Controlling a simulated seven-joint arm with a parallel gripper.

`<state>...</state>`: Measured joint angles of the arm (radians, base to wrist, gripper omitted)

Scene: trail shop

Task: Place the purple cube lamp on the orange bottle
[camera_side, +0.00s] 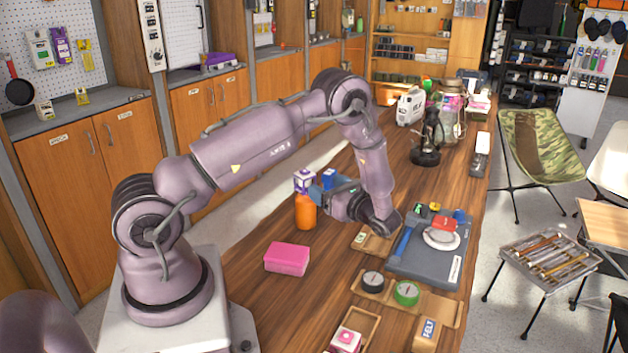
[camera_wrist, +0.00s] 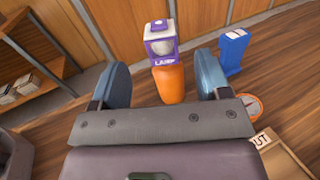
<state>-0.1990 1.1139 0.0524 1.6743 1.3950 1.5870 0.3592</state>
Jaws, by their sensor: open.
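The purple cube lamp (camera_side: 304,181), white and purple with a clear window, sits upright on top of the orange bottle (camera_side: 305,212). In the wrist view the lamp (camera_wrist: 161,46) meets the top of the bottle (camera_wrist: 170,84), with no gap that I can see. My gripper (camera_side: 328,191) is just right of them in the side view. In the wrist view my gripper (camera_wrist: 160,76) has its blue fingers wide apart, one on each side of the pair, with clear space between each finger and the bottle. Nothing is held.
A blue item (camera_wrist: 232,50) stands to the right of the bottle in the wrist view. A pink box (camera_side: 287,259) lies nearer on the wooden table. A grey tray (camera_side: 424,263) and small wooden trays (camera_side: 377,243) lie to the right. Table around the pink box is clear.

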